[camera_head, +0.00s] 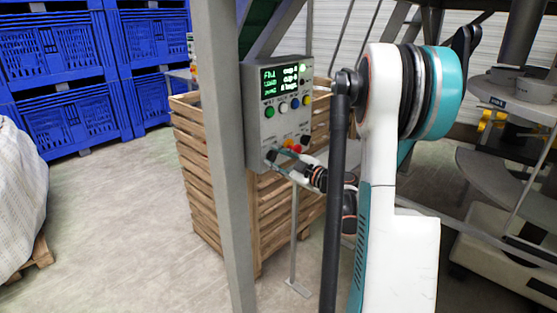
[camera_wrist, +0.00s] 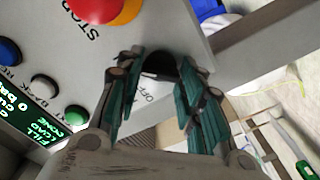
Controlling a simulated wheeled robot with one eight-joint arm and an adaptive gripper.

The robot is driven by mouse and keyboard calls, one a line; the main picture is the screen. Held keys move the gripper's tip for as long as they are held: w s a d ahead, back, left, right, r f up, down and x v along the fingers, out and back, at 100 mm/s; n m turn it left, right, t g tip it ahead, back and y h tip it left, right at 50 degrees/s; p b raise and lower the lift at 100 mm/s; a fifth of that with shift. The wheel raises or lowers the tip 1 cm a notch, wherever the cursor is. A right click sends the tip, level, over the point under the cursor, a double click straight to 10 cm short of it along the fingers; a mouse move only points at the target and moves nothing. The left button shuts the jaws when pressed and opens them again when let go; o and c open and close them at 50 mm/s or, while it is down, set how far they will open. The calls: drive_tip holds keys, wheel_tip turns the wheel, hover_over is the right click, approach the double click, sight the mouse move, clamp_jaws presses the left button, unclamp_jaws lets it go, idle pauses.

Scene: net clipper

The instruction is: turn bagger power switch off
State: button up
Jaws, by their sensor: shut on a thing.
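The grey bagger control box (camera_head: 258,95) hangs beside a metal post, its lit display and buttons facing my arm. In the wrist view the black power switch knob (camera_wrist: 160,65) is on the panel face, with an "OFF" label (camera_wrist: 151,97) partly hidden by my fingers. My gripper (camera_head: 273,156) is at the lower part of the panel. In the wrist view its two teal finger pads lie on either side of the knob, shut on it. The knob's exact pointing direction cannot be told.
A red stop button on yellow (camera_wrist: 105,8) sits close to the fingers. Green (camera_wrist: 76,115), white and blue buttons lie beside it. A wooden crate (camera_head: 215,190) stands behind the post (camera_head: 222,150). Blue bins (camera_head: 60,75) stack at the back left.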

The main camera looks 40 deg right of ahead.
drive_tip(key=shift+n, duration=0.3)
drive_tip(key=n, duration=0.3)
drive_tip(key=shift+n, duration=0.4)
drive_tip(key=shift+f+n+b, duration=0.2)
drive_tip(key=shift+n+b, duration=0.5)
drive_tip(key=shift+n, duration=6)
drive_tip(key=o, duration=1.1)
drive_tip(key=shift+c, duration=0.2)
